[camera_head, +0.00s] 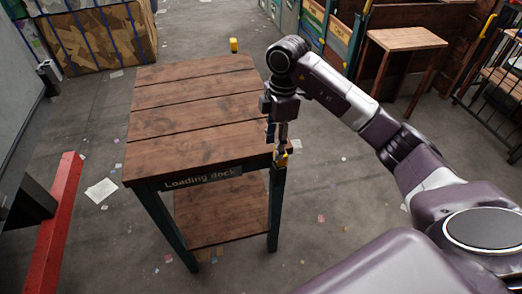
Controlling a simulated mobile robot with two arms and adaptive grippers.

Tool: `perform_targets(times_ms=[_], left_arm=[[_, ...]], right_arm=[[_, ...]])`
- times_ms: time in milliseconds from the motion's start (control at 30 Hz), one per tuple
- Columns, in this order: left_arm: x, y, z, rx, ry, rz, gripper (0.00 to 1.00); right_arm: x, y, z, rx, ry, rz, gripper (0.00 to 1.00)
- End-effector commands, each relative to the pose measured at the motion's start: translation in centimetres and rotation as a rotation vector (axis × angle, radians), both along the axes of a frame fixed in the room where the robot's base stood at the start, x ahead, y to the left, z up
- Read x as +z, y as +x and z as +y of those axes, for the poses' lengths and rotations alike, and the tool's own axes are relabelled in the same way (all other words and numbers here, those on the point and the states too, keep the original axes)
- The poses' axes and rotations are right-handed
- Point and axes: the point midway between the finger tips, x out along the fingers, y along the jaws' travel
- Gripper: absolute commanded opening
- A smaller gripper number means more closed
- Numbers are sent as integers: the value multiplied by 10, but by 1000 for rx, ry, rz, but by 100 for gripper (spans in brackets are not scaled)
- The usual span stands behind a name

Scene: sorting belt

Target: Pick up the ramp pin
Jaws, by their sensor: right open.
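My right gripper (281,150) points down at the near right corner of the wooden table (190,108). It is open. A small yellow piece (282,159) shows right at its fingertips, by the table corner; it may be the ramp pin, but it is too small and partly hidden to be sure. I cannot tell whether the fingers touch it. A yellow upright cylinder (234,45) shows just beyond the table's far edge; I cannot tell whether it stands on the floor. My left gripper is not in view.
The table top is bare; its front sign (202,178) reads "Loading dock", and a lower shelf (222,212) sits beneath. A red beam (54,225) lies at the left. A small wooden table (407,39) stands at the right. Paper scraps litter the grey floor.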

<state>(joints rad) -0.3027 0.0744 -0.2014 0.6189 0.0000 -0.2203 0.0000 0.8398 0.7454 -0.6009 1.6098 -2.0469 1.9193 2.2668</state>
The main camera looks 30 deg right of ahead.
Motion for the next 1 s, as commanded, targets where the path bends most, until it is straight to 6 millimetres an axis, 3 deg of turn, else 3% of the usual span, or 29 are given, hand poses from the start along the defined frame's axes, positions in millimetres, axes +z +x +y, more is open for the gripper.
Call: perform_targets(times_ms=[67, 167, 467, 700, 1000], left_arm=[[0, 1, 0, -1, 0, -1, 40], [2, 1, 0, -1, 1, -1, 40], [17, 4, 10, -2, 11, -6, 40], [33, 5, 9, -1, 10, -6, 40], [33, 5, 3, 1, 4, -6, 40]], right_arm=[[10, 0, -14, -40, -56, -7, 41], [6, -3, -20, -61, -75, 7, 41], [-25, -4, -22, -62, -73, 11, 41], [-60, -5, -25, -61, -71, 10, 41], [-69, -4, -25, -59, -72, 7, 41]])
